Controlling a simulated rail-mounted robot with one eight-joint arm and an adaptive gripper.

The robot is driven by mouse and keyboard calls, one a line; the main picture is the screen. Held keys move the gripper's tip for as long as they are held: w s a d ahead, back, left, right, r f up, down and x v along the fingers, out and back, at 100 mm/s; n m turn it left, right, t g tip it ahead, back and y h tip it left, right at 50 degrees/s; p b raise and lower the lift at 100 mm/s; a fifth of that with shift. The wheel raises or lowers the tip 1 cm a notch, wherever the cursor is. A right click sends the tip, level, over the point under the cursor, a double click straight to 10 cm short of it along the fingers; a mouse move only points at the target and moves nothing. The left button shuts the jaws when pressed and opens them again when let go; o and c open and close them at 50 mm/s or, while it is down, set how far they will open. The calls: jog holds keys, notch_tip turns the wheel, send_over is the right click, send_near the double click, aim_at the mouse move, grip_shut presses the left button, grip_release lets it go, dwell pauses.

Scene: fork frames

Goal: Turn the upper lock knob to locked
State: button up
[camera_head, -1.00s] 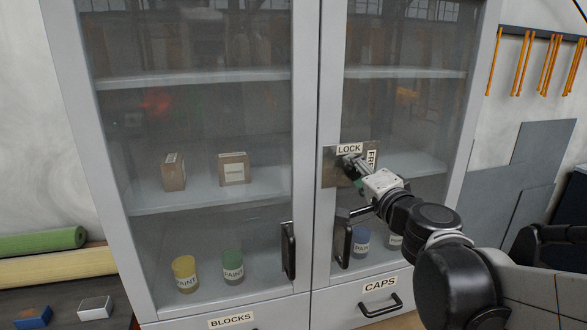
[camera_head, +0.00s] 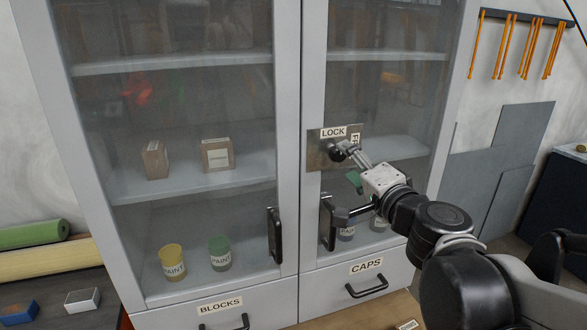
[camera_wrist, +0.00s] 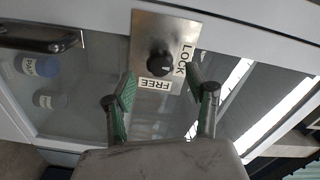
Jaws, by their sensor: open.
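The upper lock knob (camera_wrist: 160,63) is black and round, on a metal plate (camera_wrist: 148,27) marked LOCK and FREE. Its pointer direction is too small to tell for sure. In the head view my gripper (camera_head: 356,166) is just right of the knob, partly hiding the FREE label.
Black door handles (camera_head: 274,236) stick out below the plate, one close under my gripper. Drawers with BLOCKS (camera_head: 220,305) and CAPS (camera_head: 366,266) labels lie beneath. Paint cans (camera_head: 220,253) and boxes (camera_head: 217,154) stand behind the glass. Orange rods hang at the right wall.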

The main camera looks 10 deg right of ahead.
jog(key=s+d, duration=0.1)
jog(key=s, duration=0.5)
jog(key=shift+s, duration=0.4)
jog(key=shift+f, duration=0.1)
jog(key=s+a+f+n+g+y+b, duration=0.2)
jog(key=s+a+f+n+g+b, duration=0.15)
jog(key=a+f+n+g, duration=0.55)
jog(key=s+d+f+n+h+b, duration=0.1)
jog(key=s+d+f+h, duration=0.1)
jog(key=f, duration=0.4)
jog(key=s+d+f+n+g+h+b, duration=0.1)
jog(key=s+d+f+n+h, duration=0.1)
jog(key=s+d+f, duration=0.3)
jog(key=shift+f+g+h, duration=0.3)
jog(key=shift+f+h, duration=0.1)
jog(key=shift+f, duration=0.45)
jog(key=shift+s, duration=0.1)
